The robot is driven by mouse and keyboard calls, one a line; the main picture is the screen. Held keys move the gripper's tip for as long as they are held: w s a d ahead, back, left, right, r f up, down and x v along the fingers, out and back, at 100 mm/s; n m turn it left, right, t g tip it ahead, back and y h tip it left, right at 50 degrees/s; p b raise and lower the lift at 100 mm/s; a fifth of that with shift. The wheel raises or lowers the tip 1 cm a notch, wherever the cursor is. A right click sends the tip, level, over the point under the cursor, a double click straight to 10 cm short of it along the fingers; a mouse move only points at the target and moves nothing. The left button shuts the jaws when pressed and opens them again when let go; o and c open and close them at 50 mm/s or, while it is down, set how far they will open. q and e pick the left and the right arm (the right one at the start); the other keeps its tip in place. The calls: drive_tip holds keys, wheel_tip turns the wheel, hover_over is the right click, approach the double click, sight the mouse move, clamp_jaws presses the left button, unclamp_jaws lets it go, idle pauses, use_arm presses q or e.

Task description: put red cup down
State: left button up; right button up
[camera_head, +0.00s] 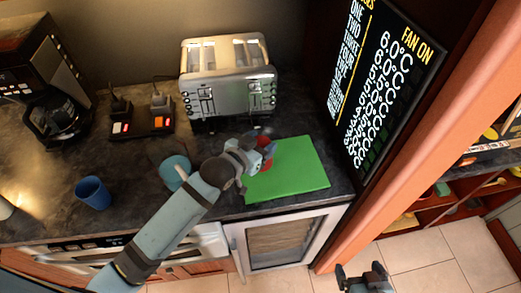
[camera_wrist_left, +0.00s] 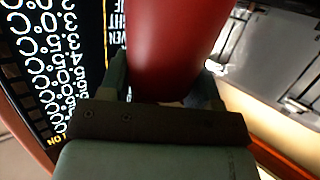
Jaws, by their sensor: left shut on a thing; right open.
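The red cup (camera_wrist_left: 172,50) fills the upper middle of the left wrist view, between the two fingers of my left gripper (camera_wrist_left: 168,85), which is shut on it. In the head view my left gripper (camera_head: 262,150) is over the left part of the green board (camera_head: 300,175), and only a bit of the red cup (camera_head: 268,163) shows beside the fingers. I cannot tell whether the cup touches the board. My right gripper (camera_head: 365,278) is open and empty at the bottom of the head view, over the tiled floor.
A toaster (camera_head: 228,85) stands behind the board. A light blue cup (camera_head: 175,172) and a dark blue cup (camera_head: 93,192) stand to the left. A coffee maker (camera_head: 45,85) and a power strip (camera_head: 142,122) are further back. A dark menu panel (camera_head: 385,75) rises on the right.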

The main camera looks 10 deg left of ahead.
use_arm(q)
drive_tip(key=shift+f, duration=1.65)
drive_tip(key=shift+f, duration=0.1)
drive_tip(key=o, duration=1)
drive_tip(key=shift+r, duration=0.2)
drive_tip(key=b+v, duration=0.1)
drive_tip(key=v, duration=1.1)
